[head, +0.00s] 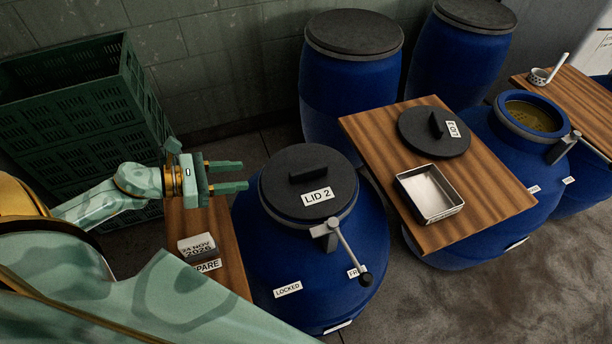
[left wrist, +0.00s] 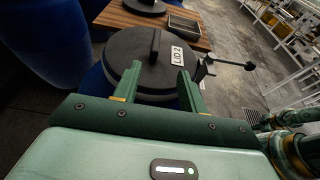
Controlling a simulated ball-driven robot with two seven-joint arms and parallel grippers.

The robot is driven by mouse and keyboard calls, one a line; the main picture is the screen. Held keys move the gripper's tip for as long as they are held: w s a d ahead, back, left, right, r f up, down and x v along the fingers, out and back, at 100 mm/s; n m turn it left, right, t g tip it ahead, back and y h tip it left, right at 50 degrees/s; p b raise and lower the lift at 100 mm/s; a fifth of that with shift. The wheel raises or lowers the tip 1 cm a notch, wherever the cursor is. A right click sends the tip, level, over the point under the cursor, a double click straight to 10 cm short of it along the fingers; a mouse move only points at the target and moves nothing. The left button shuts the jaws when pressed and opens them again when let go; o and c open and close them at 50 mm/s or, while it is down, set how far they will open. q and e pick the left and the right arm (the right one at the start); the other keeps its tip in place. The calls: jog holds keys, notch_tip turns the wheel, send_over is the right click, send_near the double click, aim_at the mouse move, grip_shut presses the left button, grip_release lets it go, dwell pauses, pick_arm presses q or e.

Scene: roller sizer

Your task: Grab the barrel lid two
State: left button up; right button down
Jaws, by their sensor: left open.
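The barrel lid two (head: 290,198) is a dark round lid with a raised bar handle and a "LID 2" label. It sits on a blue barrel (head: 262,255) that has a clamp lever (head: 349,247) at its front right. My left gripper (head: 243,175) is open and empty, just left of the lid, its fingers pointing toward it. In the left wrist view the lid (left wrist: 130,55) with its upright handle (left wrist: 155,46) lies ahead of and between the open fingers (left wrist: 157,80). The fingers appear apart from the handle.
A wooden board (head: 470,232) right of the barrel carries another dark lid (head: 420,140) and a metal tray (head: 428,194). An open blue barrel (head: 510,150) stands further right. Green crates (head: 70,105) stand left.

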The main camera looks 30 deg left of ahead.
aim_at(290, 174)
pick_arm(q)
jog(key=x, duration=0.7)
jog(key=a+f+x, duration=0.1)
jog(key=x, duration=0.3)
jog(key=shift+w+f, duration=0.15)
jog(key=shift+w, duration=0.15)
jog(key=x, duration=0.5)
jog(key=shift+w+d+f, duration=0.15)
jog(key=shift+d+f, duration=0.15)
jog(key=shift+f, duration=0.05)
grip_shut()
